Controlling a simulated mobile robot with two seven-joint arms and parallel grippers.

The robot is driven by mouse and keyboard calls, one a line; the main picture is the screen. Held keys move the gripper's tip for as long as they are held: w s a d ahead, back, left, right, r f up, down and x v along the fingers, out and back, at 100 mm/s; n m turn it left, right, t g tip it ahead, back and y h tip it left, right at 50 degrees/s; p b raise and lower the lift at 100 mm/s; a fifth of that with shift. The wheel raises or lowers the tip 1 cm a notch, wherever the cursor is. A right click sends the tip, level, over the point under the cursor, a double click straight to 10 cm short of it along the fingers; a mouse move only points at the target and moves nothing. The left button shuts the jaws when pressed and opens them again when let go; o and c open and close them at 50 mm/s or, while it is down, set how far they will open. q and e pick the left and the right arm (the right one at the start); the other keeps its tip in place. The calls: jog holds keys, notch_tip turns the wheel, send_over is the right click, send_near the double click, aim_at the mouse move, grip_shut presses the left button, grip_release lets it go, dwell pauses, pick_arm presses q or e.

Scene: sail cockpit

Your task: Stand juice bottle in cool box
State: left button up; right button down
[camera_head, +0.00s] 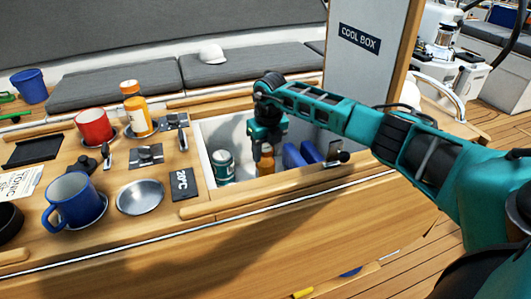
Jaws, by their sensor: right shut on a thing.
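The cool box (204,149) is a white-walled well in the wooden counter, with its lid (362,60) raised behind it and marked "COOL BOX". My right gripper (266,148) reaches down into the well and is shut on the orange juice bottle (266,161). The bottle looks upright inside the box; its base is hidden behind the front edge, so I cannot tell whether it touches the floor. My left gripper is not in view.

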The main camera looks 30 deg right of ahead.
jog(key=shift+f, duration=0.55)
jog(key=shift+f, duration=0.1)
jog(key=c, duration=0.5)
grip_release()
jog(key=shift+r, duration=0.2)
jog(key=r, duration=0.4)
jog(key=s+r, duration=0.1)
jog(key=r, duration=0.7)
jog(key=shift+s, duration=0.25)
jog(key=shift+f, duration=0.15)
